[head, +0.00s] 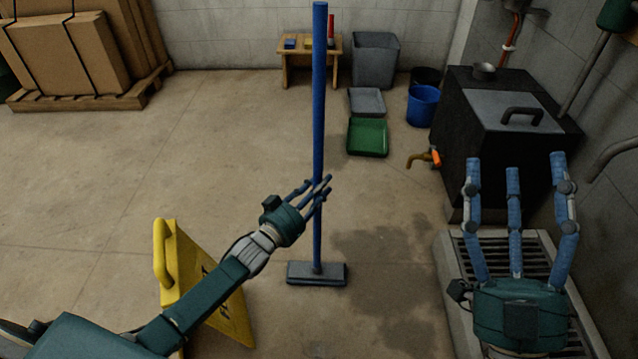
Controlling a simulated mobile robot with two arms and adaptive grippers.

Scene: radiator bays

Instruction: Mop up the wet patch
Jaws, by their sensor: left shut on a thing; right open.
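A mop with a long blue handle (319,110) and a flat grey head (316,273) stands upright in the middle of the head view. My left gripper (318,190) is shut on the lower part of the blue handle. The mop head is at the floor, just left of a dark wet patch (385,265); whether it touches the floor is hard to tell. The patch spreads irregularly over the concrete toward the drain. My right gripper (515,165) is open and empty, fingers spread, above the drain grate and in front of the black tank.
A yellow floor sign (205,290) stands close to my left forearm. A metal drain grate (470,265) and a black tank (465,125) with a brass tap (425,158) are at right. A green tray (367,138) and blue bucket (422,106) lie further back.

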